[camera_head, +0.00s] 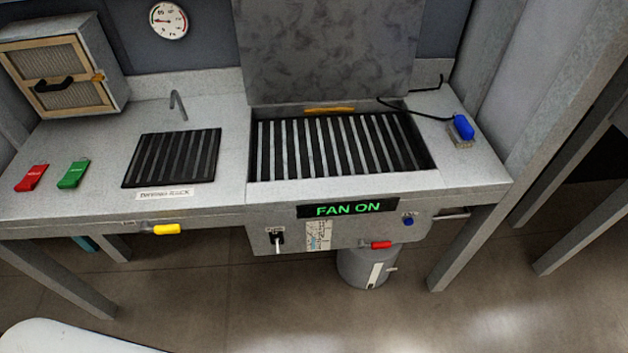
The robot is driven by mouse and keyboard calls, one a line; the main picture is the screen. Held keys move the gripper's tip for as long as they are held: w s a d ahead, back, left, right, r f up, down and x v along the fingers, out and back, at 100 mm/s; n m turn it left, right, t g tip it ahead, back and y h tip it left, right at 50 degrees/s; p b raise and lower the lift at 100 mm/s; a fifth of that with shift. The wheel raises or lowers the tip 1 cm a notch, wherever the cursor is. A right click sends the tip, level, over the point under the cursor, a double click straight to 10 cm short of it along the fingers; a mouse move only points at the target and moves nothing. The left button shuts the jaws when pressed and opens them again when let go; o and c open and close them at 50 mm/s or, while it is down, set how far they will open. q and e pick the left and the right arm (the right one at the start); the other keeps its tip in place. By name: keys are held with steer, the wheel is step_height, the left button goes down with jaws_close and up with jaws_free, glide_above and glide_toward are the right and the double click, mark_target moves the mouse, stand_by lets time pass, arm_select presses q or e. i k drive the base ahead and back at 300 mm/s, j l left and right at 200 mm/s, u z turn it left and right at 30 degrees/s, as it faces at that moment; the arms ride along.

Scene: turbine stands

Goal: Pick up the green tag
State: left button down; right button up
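The green tag (74,174) lies flat on the grey bench top at the left, with small lettering on it. A red tag (31,178) of similar shape lies just to its left, apart from it. The green tag is fully visible and nothing covers it. Neither of my grippers shows in the head view.
A black slatted rack (173,158) lies right of the green tag, with a thin hook behind it. A box with a framed filter (62,75) stands behind the tags. A grille well (340,146) sits right, above a lit "FAN ON" display (348,208). A yellow handle (167,230) protrudes at the front edge.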

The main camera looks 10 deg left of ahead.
mark_target(71, 179)
steer(key=u, duration=1.85)
